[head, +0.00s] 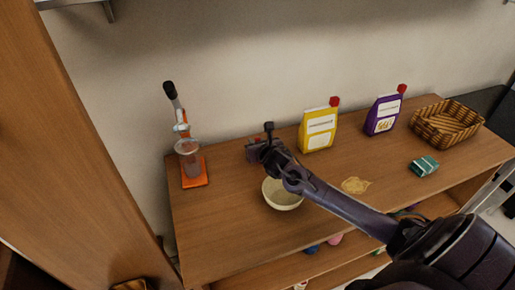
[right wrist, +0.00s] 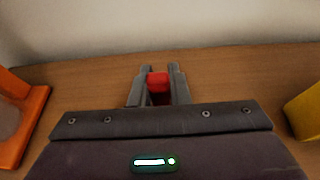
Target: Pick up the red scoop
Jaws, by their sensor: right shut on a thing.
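The red scoop (right wrist: 158,80) shows in the right wrist view as a small red block between the two fingers of my right gripper (right wrist: 159,74), which is shut on it. Only its red end is visible; the rest is hidden by the gripper. In the head view my right gripper (head: 262,148) is over the back middle of the wooden table (head: 225,230), behind the cream bowl (head: 283,194). The scoop cannot be made out there. My left gripper is not in view.
An orange-based device (head: 195,174) with a clear cup stands at left. A yellow bag (head: 319,130) and a purple bag (head: 382,117), both with red tops, stand along the wall. A wicker basket (head: 447,124), green packet (head: 424,167) and tan spill (head: 356,185) lie right.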

